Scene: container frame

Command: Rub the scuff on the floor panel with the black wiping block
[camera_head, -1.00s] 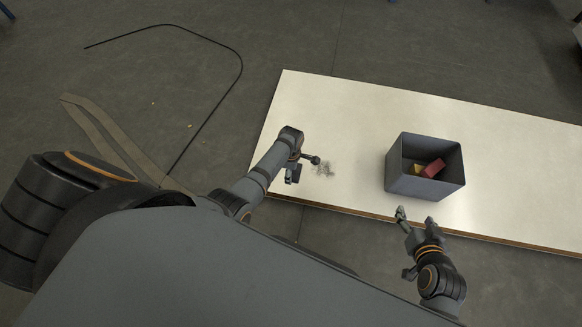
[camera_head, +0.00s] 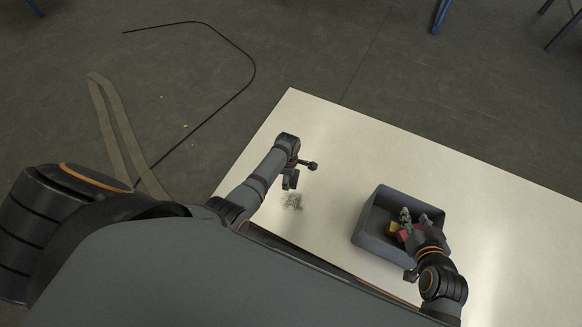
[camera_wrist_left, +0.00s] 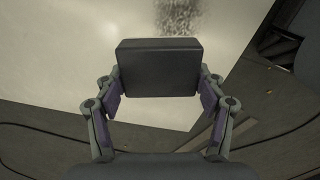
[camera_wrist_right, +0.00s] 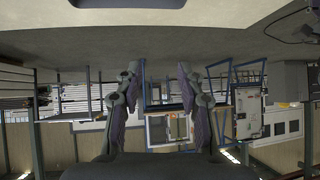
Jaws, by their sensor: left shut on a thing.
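The black wiping block (camera_wrist_left: 158,66) fills the middle of the left wrist view, held between the fingers of my left gripper (camera_wrist_left: 159,90). In the head view my left gripper (camera_head: 298,174) is over the pale floor panel (camera_head: 320,130). The dark, speckled scuff (camera_head: 292,201) lies just below that gripper in the picture. The scuff also shows in the left wrist view (camera_wrist_left: 178,14), beyond the block and partly hidden by it. I cannot tell whether the block touches the panel. My right gripper (camera_wrist_right: 160,72) is open and empty; in the head view it overlaps the bin.
A grey open bin (camera_head: 366,222) stands on the panel to the right, with a red piece and a yellow piece (camera_head: 392,228) partly hidden by my right gripper. A black cable (camera_head: 254,72) and a flat strap (camera_head: 122,130) lie on the dark floor at left.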

